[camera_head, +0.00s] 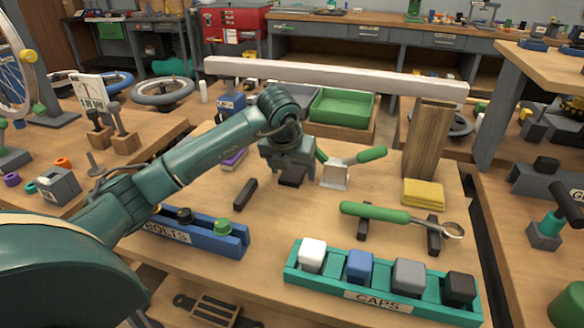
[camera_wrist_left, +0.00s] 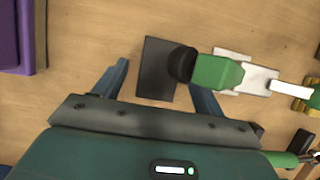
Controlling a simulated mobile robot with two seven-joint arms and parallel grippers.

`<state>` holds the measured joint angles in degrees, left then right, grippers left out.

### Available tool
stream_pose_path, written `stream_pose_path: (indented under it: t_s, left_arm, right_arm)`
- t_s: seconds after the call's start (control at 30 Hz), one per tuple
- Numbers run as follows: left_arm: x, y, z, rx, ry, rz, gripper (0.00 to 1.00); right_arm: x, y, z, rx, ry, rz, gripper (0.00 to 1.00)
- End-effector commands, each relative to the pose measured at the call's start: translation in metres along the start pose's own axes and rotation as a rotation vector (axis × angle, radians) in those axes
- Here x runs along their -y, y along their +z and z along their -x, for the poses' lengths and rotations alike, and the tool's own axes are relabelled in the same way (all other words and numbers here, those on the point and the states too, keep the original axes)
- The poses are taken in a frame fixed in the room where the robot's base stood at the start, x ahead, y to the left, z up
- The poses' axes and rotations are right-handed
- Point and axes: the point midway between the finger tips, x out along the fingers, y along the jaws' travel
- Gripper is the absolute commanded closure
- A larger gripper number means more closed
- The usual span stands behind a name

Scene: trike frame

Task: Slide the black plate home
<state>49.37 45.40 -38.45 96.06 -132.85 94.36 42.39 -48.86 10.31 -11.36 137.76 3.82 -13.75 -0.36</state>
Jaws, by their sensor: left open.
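The black plate (camera_wrist_left: 154,85) lies flat on the wooden table. In the left wrist view it is between the two spread fingers of my left gripper (camera_wrist_left: 160,92), with bare wood showing on both sides. The dark round end of a green handle (camera_wrist_left: 218,72) overlaps its right edge in that view. A pale metal bracket (camera_head: 335,176) with green handles stands just right of the gripper. In the head view my left gripper (camera_head: 291,180) points down over the middle of the table, and its fingertips and the plate are hard to tell apart there. My right gripper is not seen.
A black bar (camera_head: 245,194) lies left of the gripper. A blue bolts rack (camera_head: 200,238) and teal caps rack (camera_head: 365,299) stand in front. A green-handled tool (camera_head: 385,213) rests on black stands. A wooden post (camera_head: 428,140) and yellow pad (camera_head: 424,194) stand right.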

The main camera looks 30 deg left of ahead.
Motion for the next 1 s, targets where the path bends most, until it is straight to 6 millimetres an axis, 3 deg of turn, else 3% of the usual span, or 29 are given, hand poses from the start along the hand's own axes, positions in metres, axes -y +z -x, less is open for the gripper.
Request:
stream_pose_path:
  t_s: [0.23, 0.37, 0.73, 1.0]
  left_arm:
    - [0.0, 0.0, 0.0, -0.001, 0.0, 0.0, 0.29]
    - [0.0, 0.001, 0.02, 0.003, -0.001, -0.001, 0.29]
    - [0.0, 0.001, 0.102, 0.004, -0.001, 0.0, 0.29]
    - [0.0, 0.0, 0.13, 0.002, 0.0, 0.0, 0.29]
  right_arm:
    - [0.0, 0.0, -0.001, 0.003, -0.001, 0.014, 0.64]
    - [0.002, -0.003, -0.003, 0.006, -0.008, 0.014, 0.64]
    - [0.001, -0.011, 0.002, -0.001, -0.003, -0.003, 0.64]
    - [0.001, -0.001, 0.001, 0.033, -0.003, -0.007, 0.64]
